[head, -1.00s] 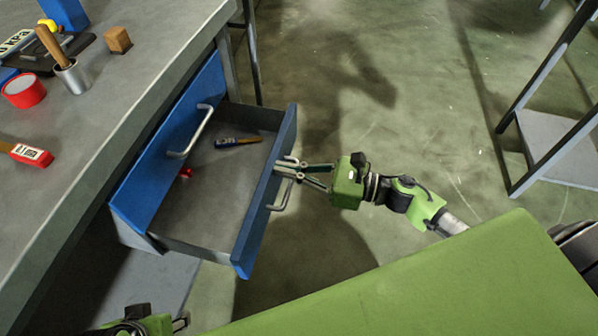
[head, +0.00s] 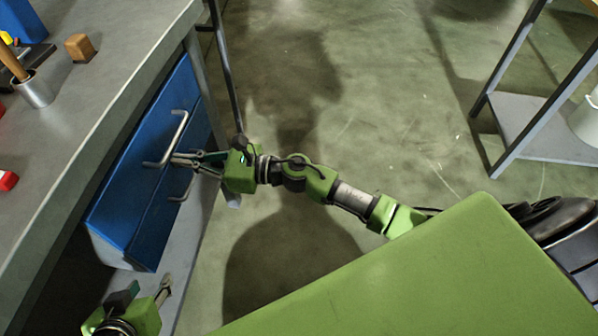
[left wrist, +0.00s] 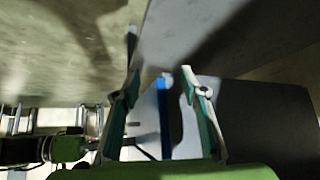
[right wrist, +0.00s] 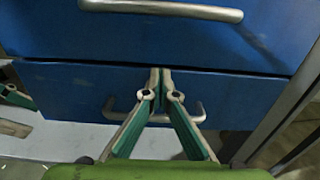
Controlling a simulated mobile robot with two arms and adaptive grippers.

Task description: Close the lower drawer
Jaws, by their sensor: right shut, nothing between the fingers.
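The blue lower drawer (head: 152,232) sits under the blue upper drawer (head: 120,195), its front about flush with the upper one and no interior showing. The lower drawer (right wrist: 80,90) spans the right wrist view below the upper drawer (right wrist: 140,40). Its metal handle (head: 183,188) is beside my right gripper (head: 178,160). My right gripper (right wrist: 160,80) is shut and empty, its tips at the drawer front's upper edge, seemingly touching it. My left gripper (head: 150,294) is low at the lower left; in its wrist view (left wrist: 160,85) the fingers are apart with nothing held.
The grey workbench (head: 110,75) above the drawers holds a metal cup (head: 36,90) and a wooden block (head: 80,47). A metal shelf rack (head: 545,135) stands at the right. The floor between is open.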

